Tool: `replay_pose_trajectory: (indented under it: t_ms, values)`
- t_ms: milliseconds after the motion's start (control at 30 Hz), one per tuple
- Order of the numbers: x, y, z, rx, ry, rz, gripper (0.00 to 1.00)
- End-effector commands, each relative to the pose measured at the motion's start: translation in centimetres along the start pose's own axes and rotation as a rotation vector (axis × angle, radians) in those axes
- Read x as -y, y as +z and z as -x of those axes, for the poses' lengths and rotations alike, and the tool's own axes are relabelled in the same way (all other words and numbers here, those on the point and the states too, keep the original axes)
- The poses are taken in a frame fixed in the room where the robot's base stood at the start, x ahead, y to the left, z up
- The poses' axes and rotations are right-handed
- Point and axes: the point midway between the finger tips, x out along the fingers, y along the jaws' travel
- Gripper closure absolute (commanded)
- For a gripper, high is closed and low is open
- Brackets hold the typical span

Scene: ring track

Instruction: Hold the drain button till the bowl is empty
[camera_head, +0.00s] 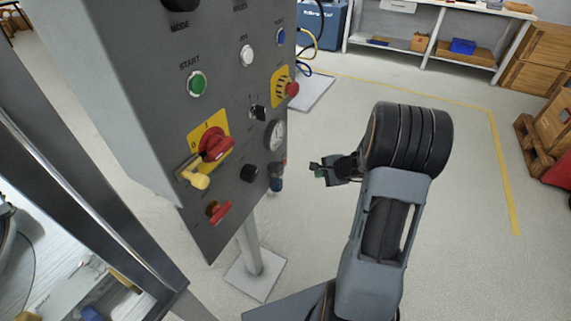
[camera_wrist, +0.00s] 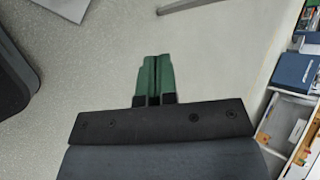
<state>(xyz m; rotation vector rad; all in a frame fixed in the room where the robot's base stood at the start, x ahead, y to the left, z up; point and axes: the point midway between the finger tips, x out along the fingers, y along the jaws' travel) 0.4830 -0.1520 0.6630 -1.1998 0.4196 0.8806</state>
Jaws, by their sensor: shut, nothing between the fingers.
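My gripper (camera_head: 317,169) is shut and empty, held out to the right of a grey control panel (camera_head: 225,120), apart from it. In the wrist view its green fingers (camera_wrist: 153,76) lie side by side over bare floor. The panel bears a green button (camera_head: 197,83) marked START, a white button (camera_head: 246,55), a blue button (camera_head: 281,36) and a red emergency-type button on yellow (camera_head: 291,89). I cannot make out a drain label on any of them. A round grey edge at the far lower left may be a bowl; its inside is not visible.
The panel also carries a red rotary switch (camera_head: 214,144), a yellow-tipped lever, a gauge (camera_head: 275,134) and a red lower knob (camera_head: 219,212). It stands on a post with a base plate (camera_head: 255,275). A shelf (camera_head: 435,45) and wooden crates (camera_head: 540,60) stand behind.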

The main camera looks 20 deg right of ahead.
Motion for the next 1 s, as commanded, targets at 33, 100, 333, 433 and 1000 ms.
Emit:
replay_pose_trajectory:
  t_ms: [33, 100, 333, 433, 1000]
  values:
    - [0.0, 0.0, 0.0, 0.0, 0.0, 0.001, 1.0]
    - [0.1, 0.1, -0.1, 0.001, 0.001, 0.001, 1.0]
    - [0.9, 1.0, -1.3, 0.003, 0.002, 0.004, 1.0]
    - [1.5, 1.7, -2.1, 0.003, 0.003, 0.004, 1.0]
    - [4.2, 4.3, -5.9, 0.001, 0.001, 0.003, 1.0]
